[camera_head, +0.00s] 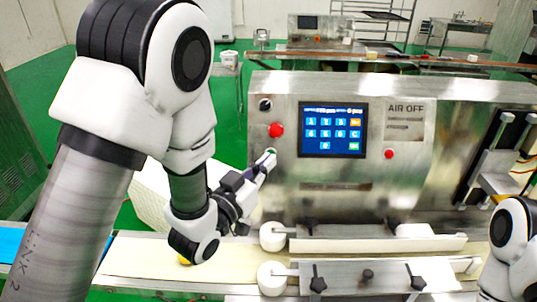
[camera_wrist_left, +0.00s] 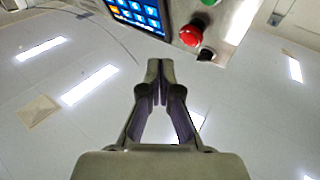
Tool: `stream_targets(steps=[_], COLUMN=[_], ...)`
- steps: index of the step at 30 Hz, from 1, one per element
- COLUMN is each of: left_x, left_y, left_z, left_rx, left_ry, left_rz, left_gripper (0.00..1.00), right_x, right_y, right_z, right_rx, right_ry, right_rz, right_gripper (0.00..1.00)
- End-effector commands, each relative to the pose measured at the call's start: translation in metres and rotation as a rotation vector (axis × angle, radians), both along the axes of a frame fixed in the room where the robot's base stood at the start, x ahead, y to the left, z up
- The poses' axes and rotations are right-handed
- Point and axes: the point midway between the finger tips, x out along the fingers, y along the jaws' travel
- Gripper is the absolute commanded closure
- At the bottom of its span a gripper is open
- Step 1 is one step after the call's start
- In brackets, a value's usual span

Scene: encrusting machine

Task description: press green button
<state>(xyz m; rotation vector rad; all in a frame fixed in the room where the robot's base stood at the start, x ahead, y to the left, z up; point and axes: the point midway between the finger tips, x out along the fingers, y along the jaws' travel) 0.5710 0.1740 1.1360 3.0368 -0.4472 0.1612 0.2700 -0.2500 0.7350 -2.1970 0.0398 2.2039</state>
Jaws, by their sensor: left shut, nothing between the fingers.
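The green button (camera_head: 271,152) is on the steel machine's front panel, below a red button (camera_head: 277,130). In the head view, it is mostly hidden behind the fingertips of my left gripper (camera_head: 267,161). In the left wrist view, the green button (camera_wrist_left: 208,2) is cut off by the top edge, beyond the red button (camera_wrist_left: 192,35). My left gripper (camera_wrist_left: 154,68) is shut and empty, its fingertips close to the panel. I cannot tell whether they touch the button. My right gripper is out of view; only part of that arm shows at bottom right.
A blue touchscreen (camera_head: 332,130) is right of the buttons, and a black knob (camera_head: 265,104) is above them. Another red button (camera_head: 389,154) is under the AIR OFF label. A conveyor belt (camera_head: 140,254) with white rollers (camera_head: 272,237) runs below the panel.

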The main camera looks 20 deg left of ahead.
Motion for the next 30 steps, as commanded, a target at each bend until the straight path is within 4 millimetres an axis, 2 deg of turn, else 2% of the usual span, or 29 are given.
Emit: stream_targets(steps=[5,18,23,30], left_x=[0.012,0.065,0.073,0.075], left_y=[0.003,0.018,0.021,0.021], left_z=[-0.008,-0.036,-0.04,-0.04], left_rx=[-0.002,0.0,0.0,0.0], left_ry=[0.001,-0.001,0.001,0.001], left_rz=[0.0,0.0,0.0,0.0], left_gripper=[1.0,1.0,1.0,1.0], right_x=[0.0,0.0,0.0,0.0], right_y=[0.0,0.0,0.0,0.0], right_z=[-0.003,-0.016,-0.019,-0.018], right_rx=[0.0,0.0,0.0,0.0], right_ry=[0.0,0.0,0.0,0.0], right_rz=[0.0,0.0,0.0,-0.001], right_gripper=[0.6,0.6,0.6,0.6])
